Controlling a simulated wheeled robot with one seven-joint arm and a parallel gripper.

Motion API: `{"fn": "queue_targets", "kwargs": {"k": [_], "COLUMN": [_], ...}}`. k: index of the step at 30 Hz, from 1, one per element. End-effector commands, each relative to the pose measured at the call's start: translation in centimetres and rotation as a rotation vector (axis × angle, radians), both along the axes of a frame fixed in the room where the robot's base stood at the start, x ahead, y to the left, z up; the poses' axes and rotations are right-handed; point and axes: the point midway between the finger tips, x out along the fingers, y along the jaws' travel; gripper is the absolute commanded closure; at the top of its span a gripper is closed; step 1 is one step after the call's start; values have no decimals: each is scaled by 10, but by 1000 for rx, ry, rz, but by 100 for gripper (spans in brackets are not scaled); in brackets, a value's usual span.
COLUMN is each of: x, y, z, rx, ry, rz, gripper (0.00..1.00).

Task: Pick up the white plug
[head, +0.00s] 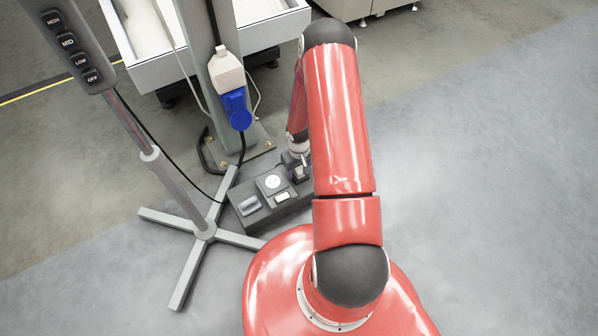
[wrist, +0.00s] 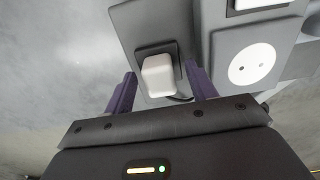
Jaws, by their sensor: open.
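The white plug (wrist: 159,76) shows in the wrist view as a small white block standing in a dark square socket on a grey power box. My gripper (wrist: 161,90) is open, with one purple finger on each side of the plug. The left finger shows a gap to the plug, and the right finger is closer to the socket's edge. In the head view the grey power box (head: 248,211) lies on the floor, and my red arm hides part of its right end. I cannot clearly make out the plug or the fingertips there.
A round white socket (wrist: 251,64) sits right of the plug on the box. A stand with a cross-shaped foot (head: 204,235) is left of the box. A grey post with a blue connector (head: 236,108) stands behind it. Open floor (head: 480,180) lies to the right.

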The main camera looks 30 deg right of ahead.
Motion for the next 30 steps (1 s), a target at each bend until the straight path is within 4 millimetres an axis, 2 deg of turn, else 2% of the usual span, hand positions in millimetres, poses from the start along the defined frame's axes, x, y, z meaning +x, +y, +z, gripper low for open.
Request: {"fn": "queue_targets", "kwargs": {"k": [6, 16, 25, 30], "x": [0, 0, 1, 1], "y": [0, 0, 0, -1], "z": [0, 0, 3, 17], "rx": [0, 0, 0, -1], "ry": [-1, -1, -1, -4], "rz": [0, 0, -1, -2], "gripper": [45, 88, 90, 90]}}
